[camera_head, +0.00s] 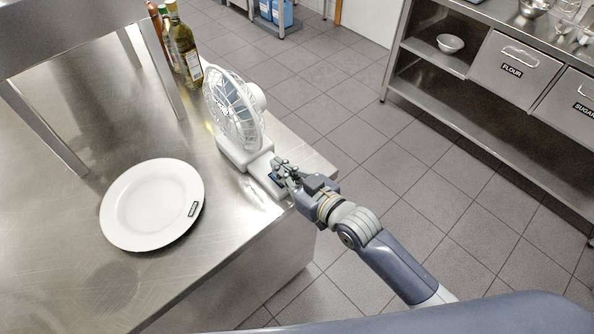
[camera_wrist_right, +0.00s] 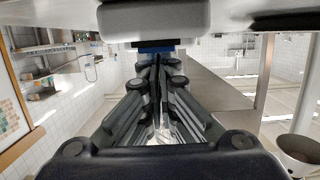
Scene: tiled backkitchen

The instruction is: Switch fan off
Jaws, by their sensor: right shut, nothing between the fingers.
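A white desk fan (camera_head: 235,112) with a round wire cage stands upright near the right edge of the steel counter. Its white base (camera_head: 257,165) reaches toward the front right and has a small blue part near its end. My right gripper (camera_head: 279,170) is shut and empty at that end of the base, partly covering it. In the right wrist view the shut fingers (camera_wrist_right: 157,62) point at the blue part (camera_wrist_right: 157,46) under a white body; I cannot tell whether they touch it. My left gripper is not in view.
A white plate (camera_head: 152,204) lies on the steel counter (camera_head: 60,222) left of the fan. Bottles (camera_head: 184,48) stand behind the fan. A steel shelf unit with flour (camera_head: 515,68) and sugar bins stands across the tiled floor.

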